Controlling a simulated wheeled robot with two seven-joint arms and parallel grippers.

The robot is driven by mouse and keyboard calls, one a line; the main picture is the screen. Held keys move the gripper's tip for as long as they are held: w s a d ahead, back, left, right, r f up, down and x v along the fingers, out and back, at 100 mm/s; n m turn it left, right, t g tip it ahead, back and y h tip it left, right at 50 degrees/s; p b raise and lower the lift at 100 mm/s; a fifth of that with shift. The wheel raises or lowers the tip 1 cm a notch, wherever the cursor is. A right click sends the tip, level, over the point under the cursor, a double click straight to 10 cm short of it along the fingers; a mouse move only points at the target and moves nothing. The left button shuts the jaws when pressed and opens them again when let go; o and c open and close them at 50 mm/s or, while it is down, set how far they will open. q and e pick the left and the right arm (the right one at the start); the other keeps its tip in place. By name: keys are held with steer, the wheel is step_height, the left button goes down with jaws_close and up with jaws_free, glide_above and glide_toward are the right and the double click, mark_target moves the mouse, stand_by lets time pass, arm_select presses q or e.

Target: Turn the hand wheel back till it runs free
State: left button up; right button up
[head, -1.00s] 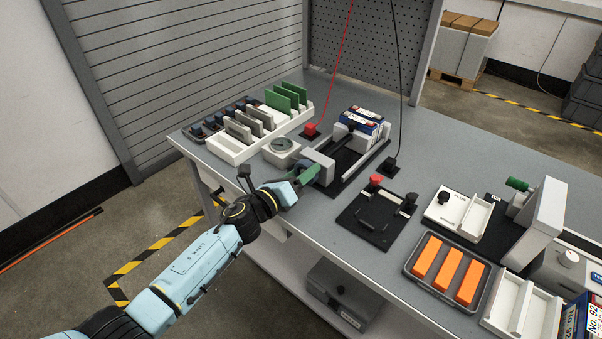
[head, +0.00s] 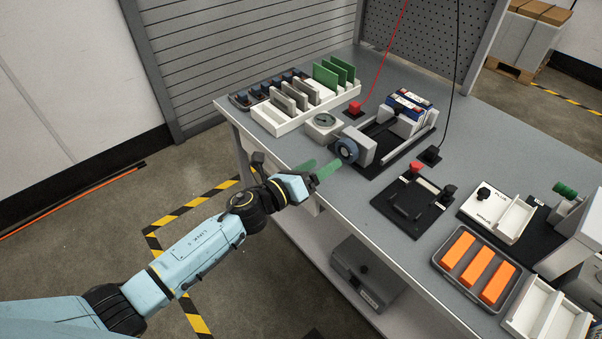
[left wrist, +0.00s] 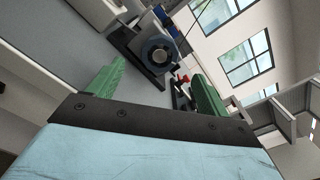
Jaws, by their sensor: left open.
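The hand wheel (head: 347,150) is a dark blue-grey disc on the near end of a grey block of the clamp fixture (head: 366,149). In the left wrist view the hand wheel (left wrist: 158,54) faces the camera, beyond the fingers. My left gripper (head: 322,169) has green fingers, is open and empty, and stands a little in front of the wheel, apart from it. In the left wrist view its fingers (left wrist: 153,88) are spread wide with nothing between them. A blue and white battery-like block (head: 408,112) sits in the fixture behind the wheel. My right gripper is out of view.
A white rack with green and grey plates (head: 296,119) and a round gauge (head: 325,124) stand left of the fixture. A black plate with a red knob (head: 408,204) lies to its right, then a tray of orange bars (head: 447,268). A red cable hangs behind.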

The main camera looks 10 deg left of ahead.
arm_select(q)
steer(key=v, duration=0.5)
steer(key=shift+s+a, duration=0.2)
steer(key=shift+s, duration=0.1)
